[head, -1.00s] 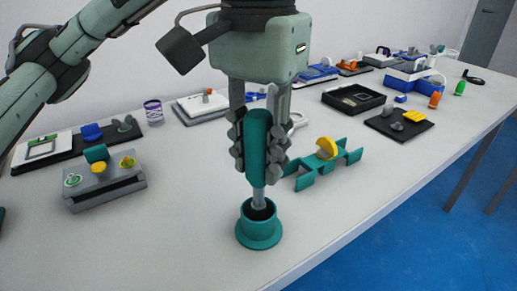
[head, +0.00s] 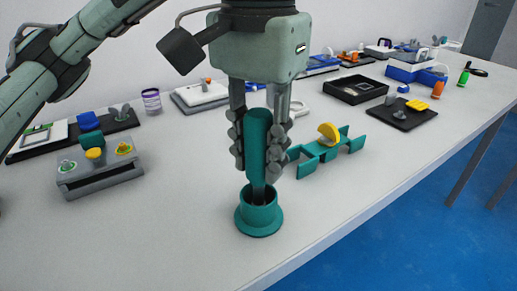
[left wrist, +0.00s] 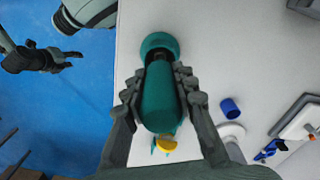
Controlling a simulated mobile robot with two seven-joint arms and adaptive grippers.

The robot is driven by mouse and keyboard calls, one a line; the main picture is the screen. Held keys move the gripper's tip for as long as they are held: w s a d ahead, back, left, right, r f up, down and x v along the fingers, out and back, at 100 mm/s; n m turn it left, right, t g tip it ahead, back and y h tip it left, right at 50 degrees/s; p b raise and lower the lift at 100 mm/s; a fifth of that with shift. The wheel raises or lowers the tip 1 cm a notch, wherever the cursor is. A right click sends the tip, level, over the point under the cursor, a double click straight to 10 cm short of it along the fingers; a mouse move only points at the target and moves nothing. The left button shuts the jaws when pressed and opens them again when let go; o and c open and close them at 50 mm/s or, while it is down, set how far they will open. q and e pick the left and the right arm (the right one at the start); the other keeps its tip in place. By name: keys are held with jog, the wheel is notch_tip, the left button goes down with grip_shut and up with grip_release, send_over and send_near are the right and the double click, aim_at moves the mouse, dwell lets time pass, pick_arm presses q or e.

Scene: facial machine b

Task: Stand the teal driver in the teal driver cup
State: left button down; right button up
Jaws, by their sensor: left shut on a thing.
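The teal driver (head: 257,142) is upright, handle up. My left gripper (head: 260,157) is shut on its handle, with fingers on both sides. The teal driver cup (head: 260,219) stands on the table directly below, near the front edge. The driver's shaft goes down into the cup's mouth; its tip is hidden inside. In the left wrist view, the handle (left wrist: 160,98) lies between the fingers and the cup (left wrist: 158,42) shows just beyond it. My right gripper (left wrist: 42,58) shows at the upper left of the left wrist view, away from the cup; its jaw state is unclear.
A teal stand with a yellow piece (head: 327,134) is just right of the cup. A grey block with knobs (head: 100,168) is at the left. Trays and a black box (head: 355,89) stand farther back. The table is clear around the cup's left and front.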

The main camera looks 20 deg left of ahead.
pick_arm(q)
jog(key=shift+f+b, duration=0.3)
jog(key=shift+f, duration=0.05)
dwell(0.4)
jog(key=c, duration=1.1)
grip_release()
jog(key=shift+c, duration=0.2)
notch_tip(320, 180, up, 12)
jog(key=shift+f, duration=0.1)
